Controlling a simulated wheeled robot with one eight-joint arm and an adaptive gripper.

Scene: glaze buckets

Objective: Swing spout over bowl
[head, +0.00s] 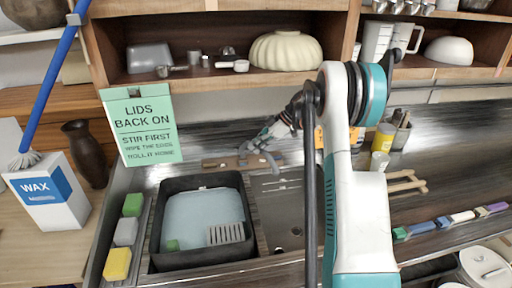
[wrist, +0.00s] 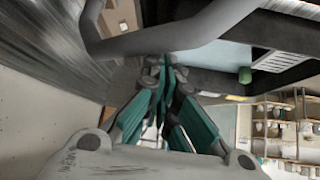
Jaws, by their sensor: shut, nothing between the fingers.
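The grey spout (wrist: 180,36) crosses the top of the wrist view as a bent tube. In the head view the spout (head: 263,158) curves near a brown tap base (head: 225,163) behind the sink, partly hidden by my arm. My gripper (wrist: 165,62) is shut and empty, its teal-padded fingertips close to the tube; I cannot tell whether they touch. In the head view my gripper (head: 262,135) is small, just above the spout. The steel sink bowl (head: 280,208) lies right of a black tub (head: 160,215), partly hidden by my arm.
The black tub holds pale blue water, a slotted grate (head: 226,234) and a green block (head: 172,245). Sponges (head: 117,264) line its left side. A green sign (head: 141,125) stands behind. A shelf (head: 215,75) overhangs the back. Coloured blocks (head: 462,217) lie right.

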